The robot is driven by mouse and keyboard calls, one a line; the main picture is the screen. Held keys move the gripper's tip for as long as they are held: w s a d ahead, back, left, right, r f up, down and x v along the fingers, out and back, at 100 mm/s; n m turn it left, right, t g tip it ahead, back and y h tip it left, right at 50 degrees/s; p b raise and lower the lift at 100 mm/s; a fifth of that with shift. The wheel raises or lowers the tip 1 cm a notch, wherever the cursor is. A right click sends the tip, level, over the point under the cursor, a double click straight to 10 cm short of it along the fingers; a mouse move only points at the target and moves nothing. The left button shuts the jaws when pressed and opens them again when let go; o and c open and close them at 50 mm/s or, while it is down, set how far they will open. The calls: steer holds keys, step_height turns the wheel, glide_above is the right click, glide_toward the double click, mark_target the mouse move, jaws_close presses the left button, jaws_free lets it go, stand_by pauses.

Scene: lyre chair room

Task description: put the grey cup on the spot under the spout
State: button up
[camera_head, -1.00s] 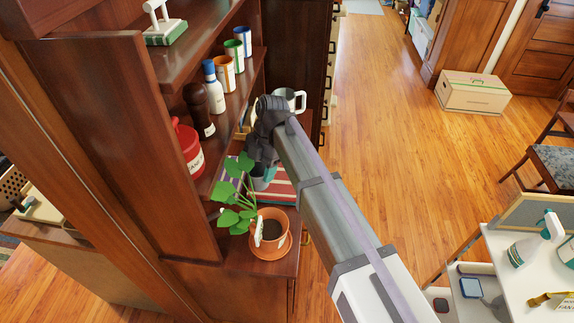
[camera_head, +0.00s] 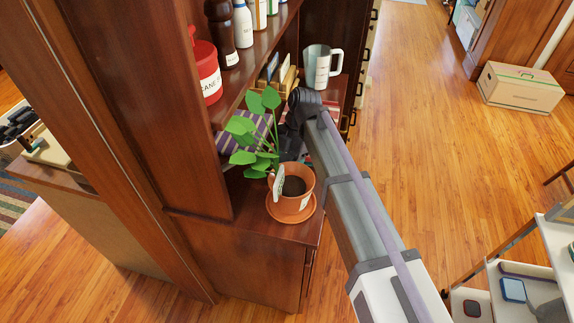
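A pale grey jug-like vessel with a handle and a label (camera_head: 320,68) stands upright on the cabinet ledge, beyond my arm. I cannot tell if it is the grey cup of the task. My gripper (camera_head: 290,147) is low over the ledge, behind the potted plant and partly covered by leaves and my arm. Its fingertips are hidden, so I cannot see whether it is open or holds anything. No spout or spot under one can be made out.
A plant in a terracotta pot (camera_head: 292,198) stands at the ledge's near end, close to my gripper. Shelves with a red canister (camera_head: 206,72) and bottles rise on the left. A white cart (camera_head: 515,285) is at lower right. The wooden floor (camera_head: 420,110) between is clear.

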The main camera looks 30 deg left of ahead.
steer(key=shift+f, duration=0.15)
steer(key=o, duration=0.5)
steer(key=shift+f, duration=0.1)
steer(key=o, duration=0.5)
steer(key=shift+r, duration=0.5)
steer(key=p+v, duration=1.1)
steer(key=shift+w+r, duration=0.15)
steer(key=shift+r, duration=0.1)
